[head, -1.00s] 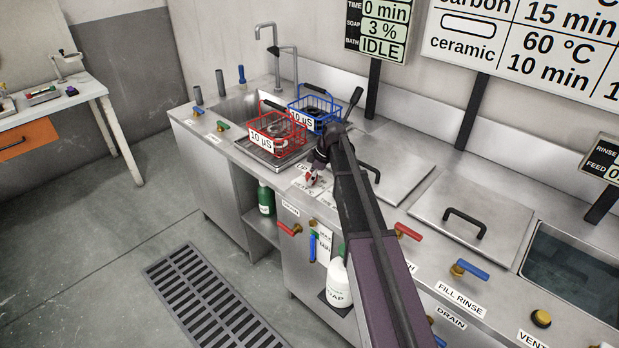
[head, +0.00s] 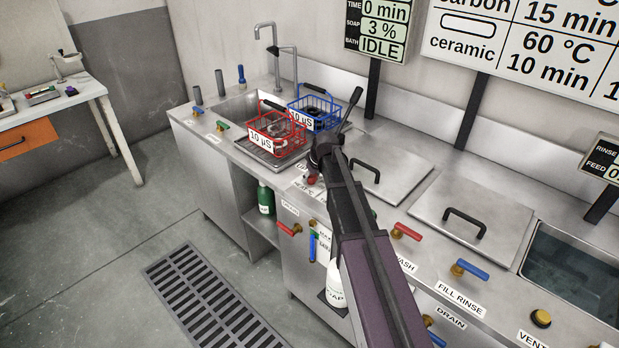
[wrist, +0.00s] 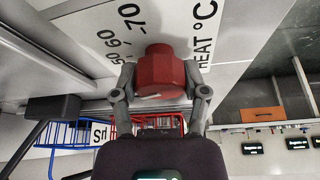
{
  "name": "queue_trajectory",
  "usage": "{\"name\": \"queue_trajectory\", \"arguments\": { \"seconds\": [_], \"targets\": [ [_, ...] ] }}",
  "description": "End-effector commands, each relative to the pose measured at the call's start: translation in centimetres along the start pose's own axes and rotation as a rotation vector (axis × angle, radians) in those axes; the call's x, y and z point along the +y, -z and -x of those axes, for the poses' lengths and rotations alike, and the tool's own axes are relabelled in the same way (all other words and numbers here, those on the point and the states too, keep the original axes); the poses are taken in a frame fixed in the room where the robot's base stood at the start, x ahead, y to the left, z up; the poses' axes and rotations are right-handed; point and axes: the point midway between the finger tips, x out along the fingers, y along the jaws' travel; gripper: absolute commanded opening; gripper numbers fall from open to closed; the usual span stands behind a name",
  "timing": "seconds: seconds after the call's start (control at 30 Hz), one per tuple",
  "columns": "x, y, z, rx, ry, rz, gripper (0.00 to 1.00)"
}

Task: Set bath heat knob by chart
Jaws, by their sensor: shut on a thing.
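The red heat knob (wrist: 160,72) is between the two fingers of my gripper (wrist: 160,82) in the wrist view, and the gripper is shut on it. A pale mark shows at the knob's lower left edge; I cannot tell which number it points to. The scale plate (wrist: 112,28) beside it reads 50, 60, 70 and "HEAT °C". In the head view my gripper (head: 314,172) is at the counter front, largely hiding the knob. The wall chart (head: 530,45) is cut off; its ceramic row reads 60 °C, 10 min. The display (head: 380,28) reads 0 min, 3 %, BATH IDLE.
A red basket (head: 275,133) and a blue basket (head: 316,108) stand close behind my gripper, by the sink. Lidded baths (head: 470,215) lie to the right. Red and blue valve handles line the front edge. A floor grate (head: 215,300) lies below.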

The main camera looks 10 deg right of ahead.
Motion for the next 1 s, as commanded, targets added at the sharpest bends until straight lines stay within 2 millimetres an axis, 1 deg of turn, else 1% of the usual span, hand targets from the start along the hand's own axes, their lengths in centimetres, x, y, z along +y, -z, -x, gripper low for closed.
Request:
{"name": "queue_trajectory", "arguments": {
  "seconds": [0.03,1.0],
  "targets": [
    [-0.22,-0.48,0.12,-0.009,-0.014,-0.036,0.1],
    [-0.12,-0.2,0.06,-0.007,-0.34,-0.816,0.1]
  ]
}}
